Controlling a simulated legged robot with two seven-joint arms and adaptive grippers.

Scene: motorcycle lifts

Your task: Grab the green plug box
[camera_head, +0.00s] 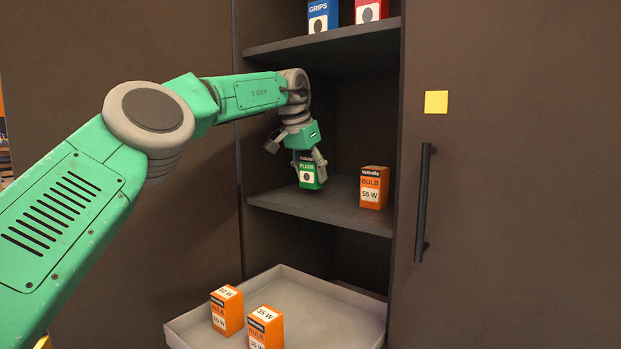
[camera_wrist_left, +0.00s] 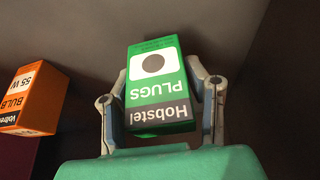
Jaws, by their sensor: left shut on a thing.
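The green plug box (camera_head: 308,175) is at the middle shelf of the dark cabinet, at the left side of the shelf. My left gripper (camera_head: 309,166) is shut on it from above, with a finger on either side. In the left wrist view, the green plug box (camera_wrist_left: 156,88) sits between the two fingers of my left gripper (camera_wrist_left: 160,98), its "PLUGS" label showing upside down. Whether its base touches the shelf is hard to tell. My right gripper is not in view.
An orange bulb box (camera_head: 374,187) stands to the right on the middle shelf (camera_head: 330,209). Blue (camera_head: 322,16) and red (camera_head: 369,10) boxes stand on the upper shelf (camera_head: 330,40). Below, a pale tray (camera_head: 330,310) holds two orange bulb boxes (camera_head: 227,311) (camera_head: 266,328). A closed door with a handle (camera_head: 423,203) is right.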

